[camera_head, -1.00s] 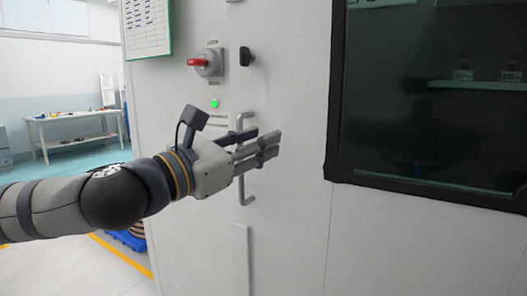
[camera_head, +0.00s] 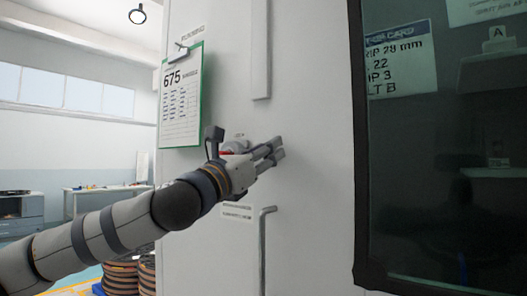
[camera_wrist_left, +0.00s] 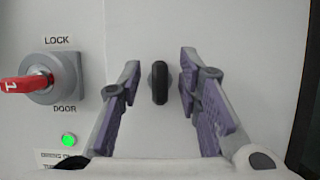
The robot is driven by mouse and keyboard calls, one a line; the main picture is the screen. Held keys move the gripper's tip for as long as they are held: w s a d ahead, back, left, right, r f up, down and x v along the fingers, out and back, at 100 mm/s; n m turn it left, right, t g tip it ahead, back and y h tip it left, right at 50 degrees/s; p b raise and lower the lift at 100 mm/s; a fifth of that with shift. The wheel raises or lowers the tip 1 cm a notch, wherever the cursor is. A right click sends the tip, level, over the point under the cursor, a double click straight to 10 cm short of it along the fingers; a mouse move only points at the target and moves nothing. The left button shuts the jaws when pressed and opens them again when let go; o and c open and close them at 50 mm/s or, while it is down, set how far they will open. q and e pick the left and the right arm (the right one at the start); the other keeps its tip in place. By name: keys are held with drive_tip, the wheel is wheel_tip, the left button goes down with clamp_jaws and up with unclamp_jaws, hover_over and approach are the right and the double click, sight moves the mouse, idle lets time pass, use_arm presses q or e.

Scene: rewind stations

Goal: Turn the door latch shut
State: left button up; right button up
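A black upright latch knob (camera_wrist_left: 160,82) stands out from the white cabinet front in the left wrist view. My left gripper (camera_wrist_left: 160,68) is open, one finger on each side of the knob with a gap on both sides. In the head view the left gripper (camera_head: 278,150) reaches the cabinet front and hides the knob. A red rotary handle (camera_wrist_left: 24,88) on a grey round base, with labels LOCK and DOOR, is left of the gripper in the wrist view. Its red part (camera_head: 228,152) shows only slightly in the head view. My right gripper is not in view.
A green lamp (camera_wrist_left: 69,140) glows below the red handle. A bar handle (camera_head: 264,250) stands out below the gripper. A clipboard (camera_head: 181,105) hangs at upper left. A dark window with a black frame (camera_head: 362,200) is at right.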

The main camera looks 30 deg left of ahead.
use_arm(q)
clamp_jaws()
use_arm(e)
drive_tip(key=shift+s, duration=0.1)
use_arm(q)
drive_tip(key=shift+f+n+g+y+b, duration=0.1)
drive_tip(key=shift+n+g+y+b, duration=0.65)
drive_tip(key=shift+n, duration=3)
drive_tip(key=shift+r+n+g+y+p, duration=0.1)
drive_tip(key=shift+n+g+y, duration=1.35)
drive_tip(key=shift+n, duration=2.25)
drive_tip(key=shift+f+n+g+y+b, duration=0.1)
drive_tip(key=shift+n+g+y+b, duration=0.35)
drive_tip(key=shift+n+y, duration=2.25)
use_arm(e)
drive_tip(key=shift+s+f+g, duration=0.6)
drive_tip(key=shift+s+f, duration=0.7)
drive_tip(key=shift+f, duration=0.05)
use_arm(q)
drive_tip(key=shift+n+h, duration=1.1)
drive_tip(key=shift+n, duration=0.15)
unclamp_jaws()
